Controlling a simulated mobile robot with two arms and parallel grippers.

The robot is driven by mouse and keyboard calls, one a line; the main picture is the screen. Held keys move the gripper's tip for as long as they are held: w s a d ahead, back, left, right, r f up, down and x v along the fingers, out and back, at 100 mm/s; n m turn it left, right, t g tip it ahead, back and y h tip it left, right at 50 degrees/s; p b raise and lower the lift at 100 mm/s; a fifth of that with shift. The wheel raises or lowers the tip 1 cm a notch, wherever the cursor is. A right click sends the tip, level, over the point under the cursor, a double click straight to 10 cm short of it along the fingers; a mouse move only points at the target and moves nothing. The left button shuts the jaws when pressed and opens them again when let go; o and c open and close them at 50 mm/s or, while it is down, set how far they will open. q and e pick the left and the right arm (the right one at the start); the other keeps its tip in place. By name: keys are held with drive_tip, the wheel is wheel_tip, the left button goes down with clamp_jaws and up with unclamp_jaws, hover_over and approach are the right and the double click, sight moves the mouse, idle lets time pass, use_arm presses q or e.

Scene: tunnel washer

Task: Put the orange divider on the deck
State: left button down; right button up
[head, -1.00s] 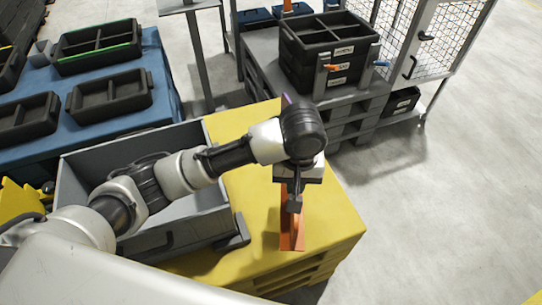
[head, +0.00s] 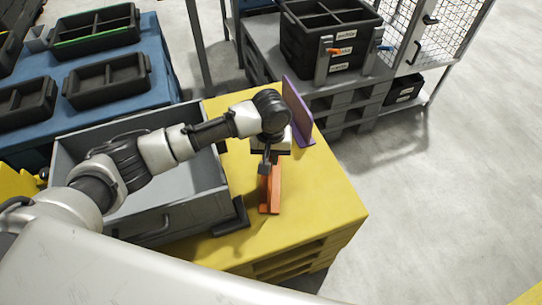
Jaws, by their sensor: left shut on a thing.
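The orange divider (head: 273,190) stands upright at the middle of the yellow deck (head: 310,210), its lower end at or just above the surface; I cannot tell if it touches. My left gripper (head: 267,165) is shut on the top of the orange divider, and the wrist above hides part of it. A purple divider (head: 297,112) stands upright on the deck's far right part, behind my left wrist. My right gripper is not in view.
A grey bin (head: 205,205) stands on the left part of the deck under my left arm. A blue table (head: 150,90) with black trays is at the left. A black divided crate (head: 330,50) sits on a grey bench behind. The deck's front right is clear.

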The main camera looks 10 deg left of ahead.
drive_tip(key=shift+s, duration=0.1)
use_arm(q)
drive_tip(key=c, duration=1.7)
unclamp_jaws()
drive_tip(key=shift+f, duration=0.1)
drive_tip(key=o, duration=0.5)
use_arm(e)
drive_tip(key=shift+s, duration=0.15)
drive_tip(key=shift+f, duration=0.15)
use_arm(q)
wheel_tip(320, 180, up, 11)
drive_tip(key=shift+p, duration=1.05)
drive_tip(key=shift+r, duration=0.65)
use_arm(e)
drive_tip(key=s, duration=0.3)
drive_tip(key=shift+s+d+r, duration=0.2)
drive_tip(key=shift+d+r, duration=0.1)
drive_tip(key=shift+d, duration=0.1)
